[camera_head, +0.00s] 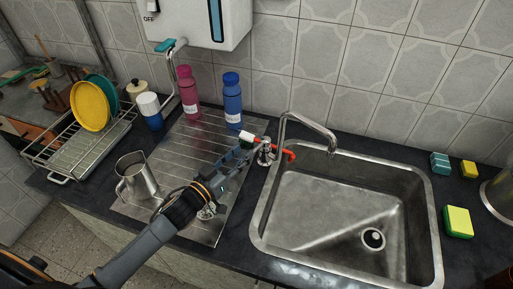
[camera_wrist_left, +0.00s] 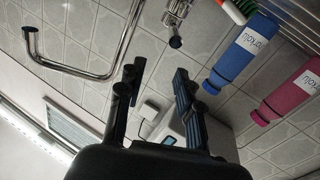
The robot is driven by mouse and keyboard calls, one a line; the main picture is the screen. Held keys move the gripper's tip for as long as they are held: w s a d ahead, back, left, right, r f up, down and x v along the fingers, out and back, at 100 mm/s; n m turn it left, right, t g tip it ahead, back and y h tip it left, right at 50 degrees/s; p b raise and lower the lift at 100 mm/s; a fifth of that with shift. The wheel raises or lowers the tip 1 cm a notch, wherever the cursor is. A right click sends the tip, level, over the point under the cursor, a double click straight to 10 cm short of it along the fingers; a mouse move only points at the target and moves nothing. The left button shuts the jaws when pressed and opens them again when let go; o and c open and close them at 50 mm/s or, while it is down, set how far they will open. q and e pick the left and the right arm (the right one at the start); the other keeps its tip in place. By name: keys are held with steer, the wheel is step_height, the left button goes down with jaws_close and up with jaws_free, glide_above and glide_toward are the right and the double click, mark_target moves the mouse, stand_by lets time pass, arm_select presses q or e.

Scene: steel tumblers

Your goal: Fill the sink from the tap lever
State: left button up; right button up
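The steel sink (camera_head: 330,205) is at the right in the head view. Its basin shows no standing water, and a dark round drain (camera_head: 373,238) is in its floor. The bent steel tap (camera_head: 308,122) arches over the sink's back left corner; its spout also shows in the left wrist view (camera_wrist_left: 75,68). A steel valve body (camera_head: 265,153) sits at the tap's base; the wrist view shows it with a black end (camera_wrist_left: 176,42), likely the lever. My left gripper (camera_head: 245,156) is open and empty, just left of the valve. My right gripper is not in view.
A red-handled brush (camera_head: 279,150) lies by the tap. Blue (camera_head: 232,100) and pink (camera_head: 188,93) bottles stand behind the drainboard (camera_head: 172,160). A steel jug (camera_head: 136,176) stands left of my arm. Sponges (camera_head: 457,222) lie right of the sink. A dish rack (camera_head: 75,150) is far left.

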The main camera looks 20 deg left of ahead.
arm_select(q)
glide_toward(262, 143)
steer(key=p+x, duration=0.1)
steer(key=x, duration=0.5)
steer(key=shift+w+a+f, duration=0.1)
steer(key=shift+w+d, duration=0.25)
steer(key=shift+w, duration=0.2)
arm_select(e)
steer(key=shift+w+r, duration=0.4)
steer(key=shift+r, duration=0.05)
arm_select(q)
jaws_close()
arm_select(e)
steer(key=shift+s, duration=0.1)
